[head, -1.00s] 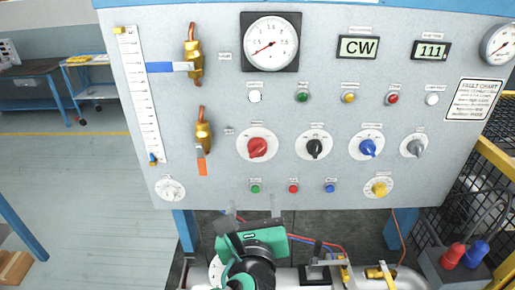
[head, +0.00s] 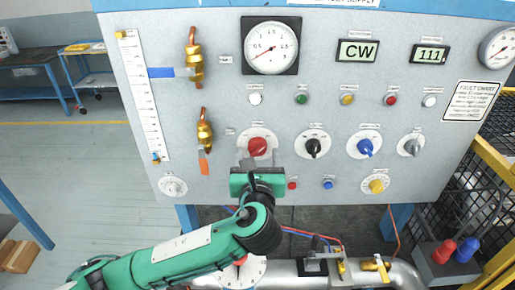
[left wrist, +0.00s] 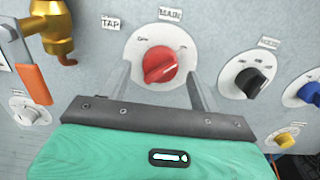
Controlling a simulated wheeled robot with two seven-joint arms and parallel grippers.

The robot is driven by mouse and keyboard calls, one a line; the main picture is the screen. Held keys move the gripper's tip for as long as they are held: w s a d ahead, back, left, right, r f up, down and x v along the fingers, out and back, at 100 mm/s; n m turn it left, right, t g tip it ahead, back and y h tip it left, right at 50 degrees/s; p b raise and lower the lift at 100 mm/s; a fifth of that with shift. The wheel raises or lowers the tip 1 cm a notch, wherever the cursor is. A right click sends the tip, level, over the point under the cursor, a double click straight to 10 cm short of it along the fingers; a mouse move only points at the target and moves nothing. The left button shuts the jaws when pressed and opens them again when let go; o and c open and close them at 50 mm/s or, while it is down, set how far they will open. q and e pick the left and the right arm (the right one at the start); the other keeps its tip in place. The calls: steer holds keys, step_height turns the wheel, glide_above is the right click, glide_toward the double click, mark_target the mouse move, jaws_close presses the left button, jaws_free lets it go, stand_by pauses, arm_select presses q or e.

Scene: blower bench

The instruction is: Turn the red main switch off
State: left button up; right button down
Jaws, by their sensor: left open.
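The red main switch (head: 257,146) is a round knob on a white dial on the grey panel, under a label reading MAIN in the left wrist view (left wrist: 160,64). My left gripper (head: 257,162) is in front of the panel just below the knob. In the left wrist view its two fingers (left wrist: 160,84) stand apart, one on each side of the knob's lower part. The gripper is open, and I cannot tell whether either finger touches the knob. The right gripper is in neither view.
The black knob (head: 313,146) is right of the main switch, with the blue knob (head: 365,147) beyond. A brass tap with an orange lever (head: 204,164) is on the left. Small buttons and a yellow knob (head: 376,186) sit below. Pipes run under the panel.

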arm_select(q)
steer(key=shift+w, duration=0.65)
steer(key=c, duration=1)
steer(key=shift+o, duration=0.2)
